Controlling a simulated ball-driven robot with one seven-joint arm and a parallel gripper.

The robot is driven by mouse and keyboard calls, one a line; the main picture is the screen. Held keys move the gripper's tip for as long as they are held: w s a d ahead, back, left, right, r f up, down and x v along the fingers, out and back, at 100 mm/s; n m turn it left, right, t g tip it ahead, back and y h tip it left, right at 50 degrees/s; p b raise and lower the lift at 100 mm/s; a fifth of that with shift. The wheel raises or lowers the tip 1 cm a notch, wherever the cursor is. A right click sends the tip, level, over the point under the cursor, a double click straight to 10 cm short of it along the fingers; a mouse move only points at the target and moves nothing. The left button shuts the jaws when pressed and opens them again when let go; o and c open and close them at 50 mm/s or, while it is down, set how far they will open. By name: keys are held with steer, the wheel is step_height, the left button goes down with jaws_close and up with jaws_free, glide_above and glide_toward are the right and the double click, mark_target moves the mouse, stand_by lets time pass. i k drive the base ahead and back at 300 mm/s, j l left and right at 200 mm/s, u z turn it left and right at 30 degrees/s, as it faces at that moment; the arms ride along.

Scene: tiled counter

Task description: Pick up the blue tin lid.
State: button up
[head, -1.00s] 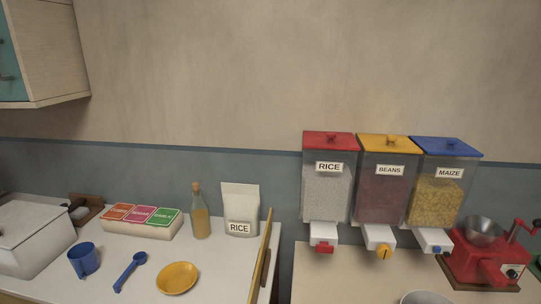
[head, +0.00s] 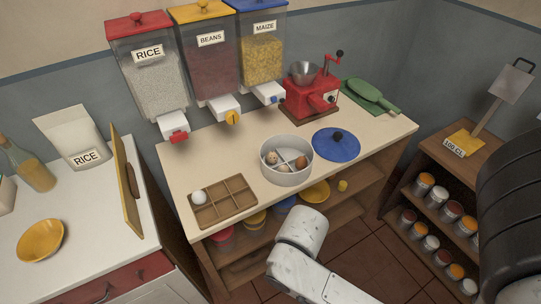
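The blue tin lid (head: 322,146) is a flat round disc with a dark knob in its middle. It lies knob up on the light counter (head: 232,154), near the front edge. Just left of it stands a round grey tin (head: 287,179), open on top, with dividers and several small egg-like things inside. A white link of my arm shows at the bottom, in front of the counter and below the lid. My gripper is not in view.
A wooden divided tray (head: 224,214) holding a white ball lies at the left. Dispensers (head: 150,84) hang on the wall. A shelf (head: 458,152) with several jars stands at the right.

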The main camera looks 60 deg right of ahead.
mark_target(332, 144)
steer(key=z, duration=1.55)
